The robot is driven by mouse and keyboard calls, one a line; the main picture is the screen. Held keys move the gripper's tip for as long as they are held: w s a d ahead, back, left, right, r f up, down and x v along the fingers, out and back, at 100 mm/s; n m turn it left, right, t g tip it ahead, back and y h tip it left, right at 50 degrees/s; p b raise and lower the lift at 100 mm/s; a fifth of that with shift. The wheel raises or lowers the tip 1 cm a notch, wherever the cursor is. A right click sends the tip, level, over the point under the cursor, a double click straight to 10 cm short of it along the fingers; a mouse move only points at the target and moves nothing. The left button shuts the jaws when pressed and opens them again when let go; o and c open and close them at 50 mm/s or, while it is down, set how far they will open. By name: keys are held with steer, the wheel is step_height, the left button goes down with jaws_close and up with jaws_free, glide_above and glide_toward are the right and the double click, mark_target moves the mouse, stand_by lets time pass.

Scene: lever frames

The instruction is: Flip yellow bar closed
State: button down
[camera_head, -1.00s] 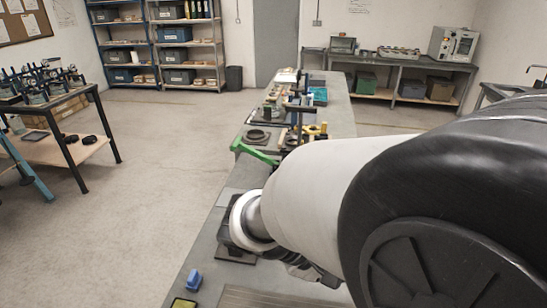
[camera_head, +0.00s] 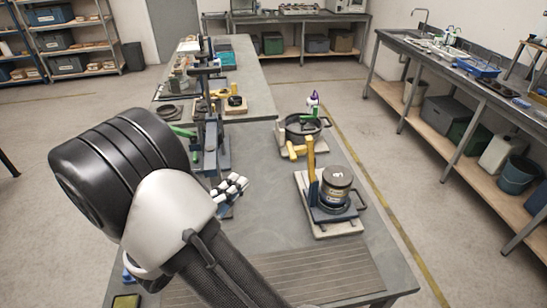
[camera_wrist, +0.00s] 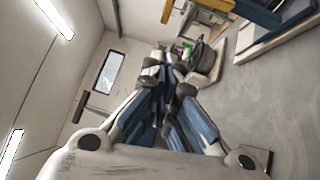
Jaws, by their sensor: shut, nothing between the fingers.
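The yellow bar (camera_head: 310,158) stands upright at the left side of a blue frame (camera_head: 325,213) on a pale base plate. A grey can-like container (camera_head: 337,185) with a dark handle sits on the frame beside the bar. In the wrist view, a yellow bar (camera_wrist: 255,13) shows at the top right, cut by the edge. My gripper (camera_head: 241,183) is shut and empty, left of the bar and apart from it. Its closed fingers also show in the wrist view (camera_wrist: 163,65).
A black round pan (camera_head: 303,130) with a yellow handle stands behind the bar's fixture. A blue and black upright device (camera_head: 210,150) stands close behind my gripper. A ribbed mat (camera_head: 340,275) lies at the front. Bare tabletop lies right of the fixture.

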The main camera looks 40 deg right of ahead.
steer(key=s+b+x, duration=0.2)
steer(key=s+x, duration=0.1)
steer(key=x, duration=0.9)
steer(key=shift+w+d, duration=0.15)
steer(key=shift+d, duration=0.55)
steer(key=shift+r, duration=0.3)
